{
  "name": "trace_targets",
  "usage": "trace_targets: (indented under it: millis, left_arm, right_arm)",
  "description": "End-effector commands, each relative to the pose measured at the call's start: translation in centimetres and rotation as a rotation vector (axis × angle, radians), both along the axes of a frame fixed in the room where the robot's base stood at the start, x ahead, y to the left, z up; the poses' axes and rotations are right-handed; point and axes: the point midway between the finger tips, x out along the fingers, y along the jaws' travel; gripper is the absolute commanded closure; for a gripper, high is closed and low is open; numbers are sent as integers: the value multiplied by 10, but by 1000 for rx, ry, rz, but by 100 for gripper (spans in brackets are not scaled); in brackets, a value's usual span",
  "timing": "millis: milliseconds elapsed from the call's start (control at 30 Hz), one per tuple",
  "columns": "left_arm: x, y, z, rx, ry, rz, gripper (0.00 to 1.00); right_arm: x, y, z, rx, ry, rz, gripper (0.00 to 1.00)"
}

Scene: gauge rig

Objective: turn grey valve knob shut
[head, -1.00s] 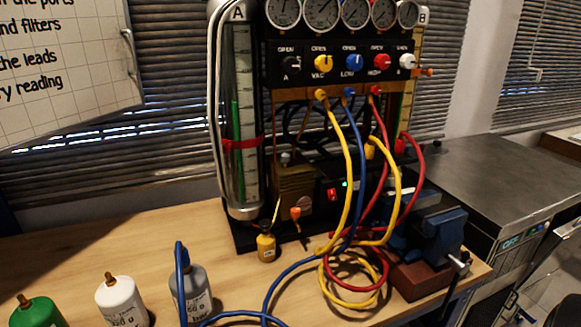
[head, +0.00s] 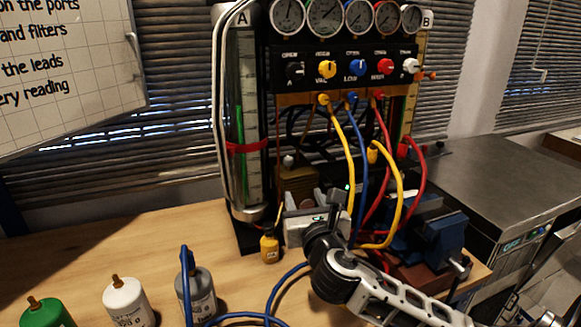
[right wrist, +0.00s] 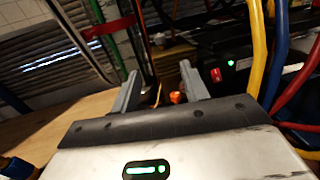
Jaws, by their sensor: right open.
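The pale grey valve knob (head: 411,66) is at the right end of the black panel, below the rightmost gauge. Its pointer is too small to read. My right gripper (head: 320,197) is low in front of the rig, well below and left of that knob, and touches nothing I can see. In the right wrist view its two fingers (right wrist: 160,86) are apart and empty, with a small orange-tipped part (right wrist: 178,97) beyond them. The grey knob is not visible in that view. My left gripper is not in view.
Yellow, blue and red hoses (head: 360,170) hang in front of the rig, close to the right of my gripper. A blue vise (head: 440,230) stands at the right.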

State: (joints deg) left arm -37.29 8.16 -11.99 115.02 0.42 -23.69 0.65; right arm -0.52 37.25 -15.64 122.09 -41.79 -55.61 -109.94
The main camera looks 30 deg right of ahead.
Motion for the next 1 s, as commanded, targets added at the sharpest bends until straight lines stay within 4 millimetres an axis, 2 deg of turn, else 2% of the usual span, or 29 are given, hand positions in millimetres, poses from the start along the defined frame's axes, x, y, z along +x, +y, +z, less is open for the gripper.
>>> trace_targets:
  millis: [600, 800, 1000]
  left_arm:
    - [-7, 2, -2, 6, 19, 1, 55]
    - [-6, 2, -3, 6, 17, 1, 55]
    - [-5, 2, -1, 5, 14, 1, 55]
  right_arm:
    - [114, -48, 0, 11, 0, -4, 55]
    - [134, -56, 0, 11, 0, -2, 55]
    - [139, -58, 0, 10, 0, 0, 55]
